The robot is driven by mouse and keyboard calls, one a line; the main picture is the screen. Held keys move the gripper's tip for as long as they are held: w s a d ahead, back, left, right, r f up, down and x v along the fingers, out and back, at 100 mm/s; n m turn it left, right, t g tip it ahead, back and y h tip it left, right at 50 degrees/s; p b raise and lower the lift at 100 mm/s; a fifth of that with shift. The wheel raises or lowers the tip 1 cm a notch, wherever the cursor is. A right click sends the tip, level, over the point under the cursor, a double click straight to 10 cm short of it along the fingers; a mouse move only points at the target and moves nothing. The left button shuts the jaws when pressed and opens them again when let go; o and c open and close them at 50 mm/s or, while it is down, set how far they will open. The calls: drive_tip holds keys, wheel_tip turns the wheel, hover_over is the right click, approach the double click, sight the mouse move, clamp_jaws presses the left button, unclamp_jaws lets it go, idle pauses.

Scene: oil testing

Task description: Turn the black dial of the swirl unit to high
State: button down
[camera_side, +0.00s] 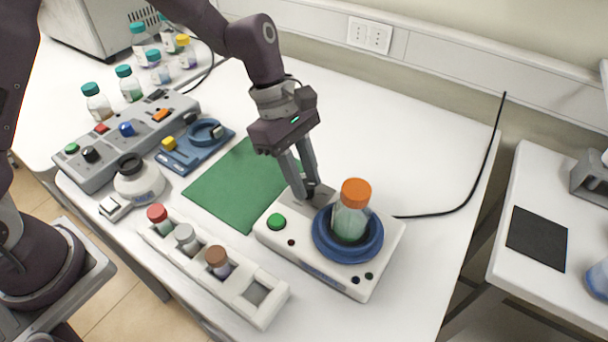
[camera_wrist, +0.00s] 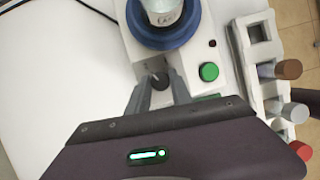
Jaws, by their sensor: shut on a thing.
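The swirl unit (camera_side: 272,238) is a white box with a round blue holder (camera_side: 348,252) and a green button (camera_side: 276,221). A bottle with an orange cap (camera_side: 355,192) stands in the blue holder. The black dial (camera_wrist: 159,82) sits on the unit between the holder and my gripper in the wrist view. My gripper (camera_side: 311,192) points down at the back of the unit, its fingers shut on the dial. In the wrist view the fingertips (camera_wrist: 160,88) lie on both sides of the dial. The dial's markings are too small to read.
A white rack (camera_side: 270,310) with several capped vials stands left of the unit. A green mat (camera_side: 215,195) lies behind it. A grey control panel (camera_side: 100,170), a blue device (camera_side: 190,158) and several bottles are farther left. The table behind and right of the unit is clear except for a black cable (camera_side: 440,214).

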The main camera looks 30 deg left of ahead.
drive_tip(key=shift+m, duration=0.4)
drive_tip(key=m+g, duration=0.1)
drive_tip(key=m, duration=0.1)
drive_tip(key=m+y, duration=0.1)
drive_tip(key=m, duration=0.1)
drive_tip(key=shift+w+d+m+g, duration=0.1)
drive_tip(key=shift+w+m+g, duration=0.1)
drive_tip(key=shift+m+g, duration=0.2)
drive_tip(key=m+y, duration=0.1)
drive_tip(key=m, duration=0.2)
drive_tip(key=m+g+y, duration=0.1)
drive_tip(key=m, duration=0.2)
drive_tip(key=shift+d+g, duration=0.1)
drive_tip(key=shift+g, duration=0.2)
drive_tip(key=m+y, duration=0.1)
drive_tip(key=m, duration=0.2)
drive_tip(key=m+y, duration=0.1)
drive_tip(key=m, duration=0.2)
drive_tip(key=shift+d+m, duration=0.15)
drive_tip(key=shift+m, duration=0.25)
drive_tip(key=m+y, duration=0.2)
drive_tip(key=m, duration=0.3)
drive_tip(key=shift+d, duration=0.1)
drive_tip(key=shift+m+y, duration=0.3)
drive_tip(key=c, duration=1.1)
unclamp_jaws()
drive_tip(key=shift+c, duration=0.2)
